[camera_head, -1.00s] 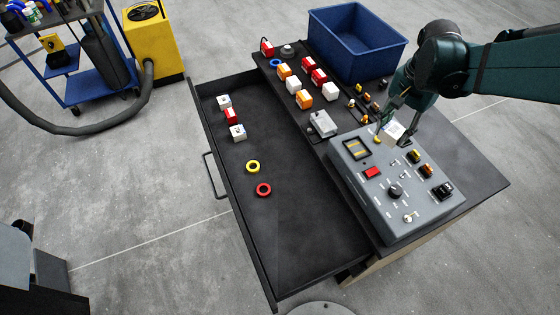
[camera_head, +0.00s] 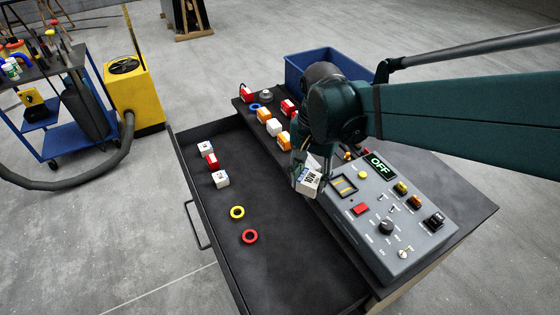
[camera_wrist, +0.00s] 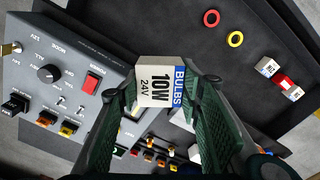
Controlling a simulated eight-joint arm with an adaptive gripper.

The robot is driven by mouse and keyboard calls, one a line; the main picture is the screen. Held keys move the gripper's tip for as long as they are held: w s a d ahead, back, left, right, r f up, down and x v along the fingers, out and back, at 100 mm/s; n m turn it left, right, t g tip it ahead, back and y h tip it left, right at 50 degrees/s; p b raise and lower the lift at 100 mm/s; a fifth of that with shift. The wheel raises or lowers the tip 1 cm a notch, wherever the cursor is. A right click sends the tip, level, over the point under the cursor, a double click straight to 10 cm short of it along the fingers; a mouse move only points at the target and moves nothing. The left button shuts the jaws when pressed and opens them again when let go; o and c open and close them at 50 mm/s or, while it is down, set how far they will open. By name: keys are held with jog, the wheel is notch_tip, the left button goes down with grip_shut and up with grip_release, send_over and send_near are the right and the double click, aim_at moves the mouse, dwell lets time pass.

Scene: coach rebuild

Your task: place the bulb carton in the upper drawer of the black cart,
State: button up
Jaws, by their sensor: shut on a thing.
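My gripper (camera_head: 306,178) is shut on the bulb carton (camera_head: 308,183), a small white box with a blue band. In the wrist view the carton (camera_wrist: 160,82) reads "BULBS 10W 24V" and sits between both fingers. In the head view it is held near the left edge of the grey control box, beside the open drawer. The upper drawer (camera_head: 290,250) of the black cart (camera_head: 455,225) is pulled out to the left. In it lie two white cartons (camera_head: 221,179), a red and white carton (camera_head: 211,161), a yellow ring (camera_head: 237,212) and a red ring (camera_head: 250,236).
The grey control box (camera_head: 400,215) with knobs stands on the cart top, its display reading OFF. Several cartons (camera_head: 274,127) and a blue bin (camera_head: 295,68) are behind. The drawer's front half is clear. A blue trolley (camera_head: 40,150) and yellow machine (camera_head: 135,95) stand left.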

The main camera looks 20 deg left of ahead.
jog(key=s+a+n+b, duration=0.2)
jog(key=s+a+b, duration=0.1)
jog(key=s+a, duration=0.8)
send_over(264, 265)
notch_tip(264, 265, down, 22)
jog(key=shift+n, duration=0.3)
jog(key=shift+f, duration=0.1)
dwell(0.4)
jog(key=shift+f+b, duration=0.8)
jog(key=shift+f, duration=2.2)
jog(key=shift+f+b, duration=0.6)
jog(key=shift+f, duration=1.3)
jog(key=shift+f, duration=0.15)
